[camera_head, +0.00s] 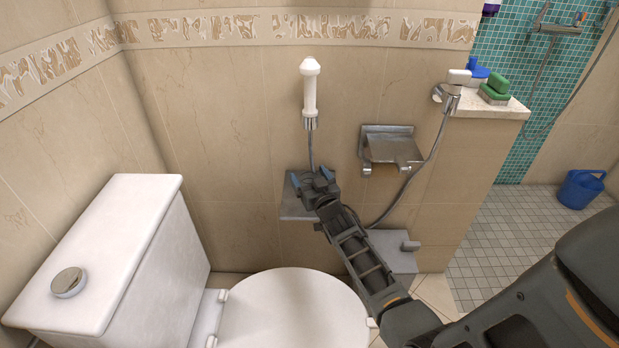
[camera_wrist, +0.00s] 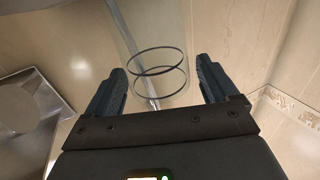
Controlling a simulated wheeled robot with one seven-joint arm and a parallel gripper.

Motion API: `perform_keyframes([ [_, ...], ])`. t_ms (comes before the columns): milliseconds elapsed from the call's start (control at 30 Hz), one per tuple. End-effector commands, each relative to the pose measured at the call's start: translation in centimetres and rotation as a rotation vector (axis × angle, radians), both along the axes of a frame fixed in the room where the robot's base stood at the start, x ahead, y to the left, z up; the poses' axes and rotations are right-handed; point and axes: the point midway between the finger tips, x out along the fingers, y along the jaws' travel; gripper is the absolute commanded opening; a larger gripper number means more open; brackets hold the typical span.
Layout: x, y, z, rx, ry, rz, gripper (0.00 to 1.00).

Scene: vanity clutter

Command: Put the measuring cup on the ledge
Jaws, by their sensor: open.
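My gripper (camera_head: 316,181) is open in front of the tiled wall, over a small grey shelf (camera_head: 291,209). In the wrist view its two fingers (camera_wrist: 160,82) stand apart. Between and beyond them I see two thin dark rings (camera_wrist: 160,60) of a clear, see-through object, which may be the measuring cup; its body is hard to make out, and I cannot tell whether the fingers touch it. No measuring cup is clear in the head view. A pale stone ledge (camera_head: 508,109) tops the low wall at the right.
A green sponge block (camera_head: 496,88) and a blue item (camera_head: 478,71) stand on the ledge. A hand shower (camera_head: 310,90), its hose and a metal paper holder (camera_head: 391,146) are close to my arm. The toilet (camera_head: 295,310) is below; a blue bucket (camera_head: 581,188) stands far right.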

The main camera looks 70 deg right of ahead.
Motion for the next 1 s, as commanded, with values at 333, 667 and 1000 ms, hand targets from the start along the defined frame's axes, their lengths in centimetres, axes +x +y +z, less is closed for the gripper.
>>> perform_keyframes([
  [333, -4.1, 4.1, -0.1, 0.002, 0.001, 0.0, 0.87],
  [667, -7.7, 7.8, 0.0, 0.001, 0.001, 0.001, 0.87],
  [1000, -8.6, 9.4, 0.0, 0.004, 0.004, 0.012, 0.87],
])
